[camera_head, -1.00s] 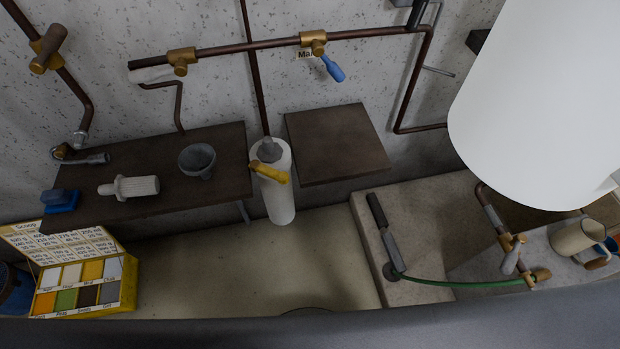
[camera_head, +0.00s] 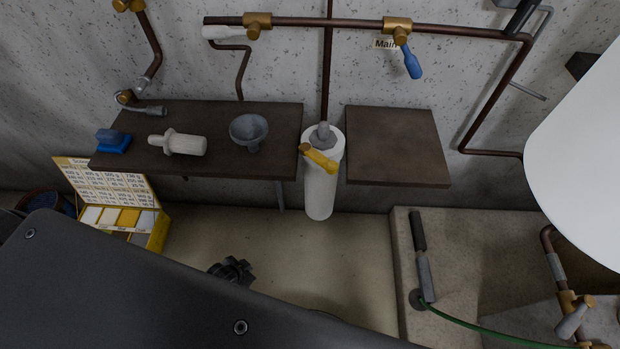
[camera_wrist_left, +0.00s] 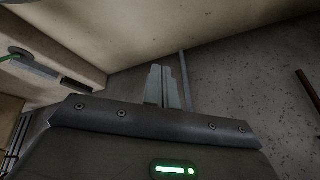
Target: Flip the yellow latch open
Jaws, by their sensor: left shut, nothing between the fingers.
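The yellow latch (camera_head: 320,158) sits across the upper front of a white upright cylinder (camera_head: 320,190) in the head view. It slants down to the right, just below the cylinder's grey top. My left gripper (camera_wrist_left: 165,70) shows in the left wrist view with its two pale fingers together and nothing between them. The latch is not visible in the left wrist view. In the head view my dark arm covers the lower left, and the left fingers cannot be made out there. My right gripper is in neither view.
A dark shelf (camera_head: 225,180) left of the cylinder holds a grey funnel (camera_head: 248,128), a white ribbed piece (camera_head: 184,144) and a blue block (camera_head: 113,145). Another dark shelf (camera_head: 395,145) is close on the right. Copper pipes with a blue-handled valve (camera_head: 411,62) run above. A concrete ledge (camera_head: 465,235) stands lower right.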

